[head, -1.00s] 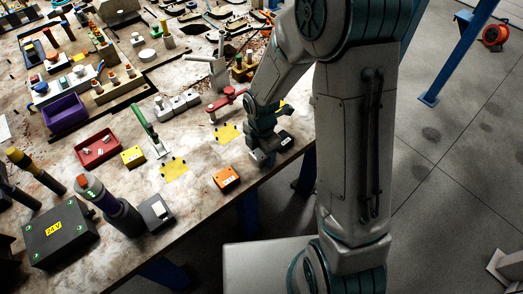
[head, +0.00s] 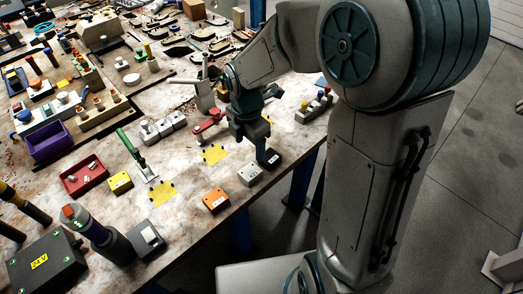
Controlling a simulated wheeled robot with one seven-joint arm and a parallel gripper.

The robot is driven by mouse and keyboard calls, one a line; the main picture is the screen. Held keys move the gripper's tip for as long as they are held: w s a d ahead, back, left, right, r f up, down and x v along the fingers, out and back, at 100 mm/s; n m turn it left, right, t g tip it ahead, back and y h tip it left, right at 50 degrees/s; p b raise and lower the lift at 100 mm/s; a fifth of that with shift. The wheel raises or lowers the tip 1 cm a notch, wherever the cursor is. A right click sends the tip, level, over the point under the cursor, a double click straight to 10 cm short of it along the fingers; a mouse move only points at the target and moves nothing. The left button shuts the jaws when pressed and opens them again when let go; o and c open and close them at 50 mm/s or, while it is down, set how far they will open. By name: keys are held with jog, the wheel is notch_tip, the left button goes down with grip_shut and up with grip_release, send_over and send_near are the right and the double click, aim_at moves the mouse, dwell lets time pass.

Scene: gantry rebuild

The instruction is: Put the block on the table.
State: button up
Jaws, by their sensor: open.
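A small light grey block (head: 250,175) rests on the table (head: 190,182) near its front edge. My gripper (head: 263,152) is open, just above and behind the grey block, apart from it in the picture. Its fingers point down and partly cover a dark block with a pale label (head: 273,160) behind the grey one. I cannot tell whether a finger touches the dark block. An orange block (head: 216,200) lies left of the grey block, and a yellow block (head: 120,182) lies farther left.
Yellow marked patches (head: 162,193) lie on the table. A green-handled clamp (head: 130,144), a red-handled clamp (head: 208,124), a red tray (head: 84,178) and a purple bin (head: 48,142) stand around. A bottle (head: 95,232) and a black 24V box (head: 45,262) are at lower left.

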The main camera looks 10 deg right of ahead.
jog(key=s+d+r+m+t, duration=0.1)
jog(key=s+d+r+m, duration=0.4)
jog(key=m, duration=0.7)
jog(key=s+d+r+m+t, duration=0.2)
jog(key=s+d+r+m, duration=0.3)
jog(key=s+m, duration=0.4)
jog(key=m, duration=0.3)
jog(key=shift+r, duration=0.15)
